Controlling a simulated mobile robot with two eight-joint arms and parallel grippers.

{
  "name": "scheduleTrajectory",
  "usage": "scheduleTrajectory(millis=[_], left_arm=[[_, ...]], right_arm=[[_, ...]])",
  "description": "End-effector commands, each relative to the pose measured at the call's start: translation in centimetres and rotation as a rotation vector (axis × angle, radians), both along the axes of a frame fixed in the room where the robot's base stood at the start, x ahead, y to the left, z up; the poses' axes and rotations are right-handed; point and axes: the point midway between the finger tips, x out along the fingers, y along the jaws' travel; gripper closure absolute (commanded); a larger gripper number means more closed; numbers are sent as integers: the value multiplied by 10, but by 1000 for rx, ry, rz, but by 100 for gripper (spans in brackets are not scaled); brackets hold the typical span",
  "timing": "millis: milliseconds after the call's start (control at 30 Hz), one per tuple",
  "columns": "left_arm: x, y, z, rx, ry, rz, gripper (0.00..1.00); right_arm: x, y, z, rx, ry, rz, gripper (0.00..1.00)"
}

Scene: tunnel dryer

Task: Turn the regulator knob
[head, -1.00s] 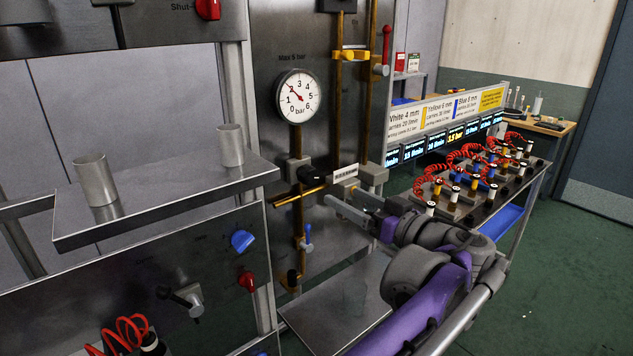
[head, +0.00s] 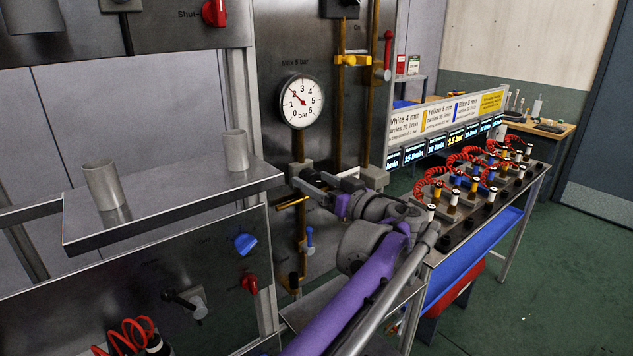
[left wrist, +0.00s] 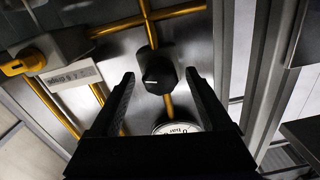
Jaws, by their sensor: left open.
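The regulator knob (left wrist: 157,75) is black and round with a pale pointer line. In the left wrist view it sits on the brass pipework, between the two finger lines and just beyond the tips. My left gripper (left wrist: 159,74) is open, one finger on each side of the knob, and I cannot tell whether either touches it. In the head view my left gripper (head: 306,180) is at the pipe below the round gauge (head: 301,100), and its fingers hide the knob. The gauge needle points near 2 bar. My right gripper is not in view.
A steel shelf (head: 170,205) with two metal cups stands at left. Below it are a blue knob (head: 244,244) and a red knob (head: 249,283). A yellow-handled valve (head: 350,61) is above. A rack with red coiled hoses (head: 468,160) stands at right.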

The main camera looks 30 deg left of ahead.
Motion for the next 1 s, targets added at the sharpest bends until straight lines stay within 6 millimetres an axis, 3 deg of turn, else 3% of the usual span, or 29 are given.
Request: scheduleTrajectory(millis=[67,500,1000], left_arm=[[0,0,0,0,0,0,18],[0,0,0,0,0,0,98],[0,0,2,45,109,1,100]], right_arm=[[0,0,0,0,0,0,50],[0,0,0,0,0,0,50],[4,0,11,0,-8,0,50]])
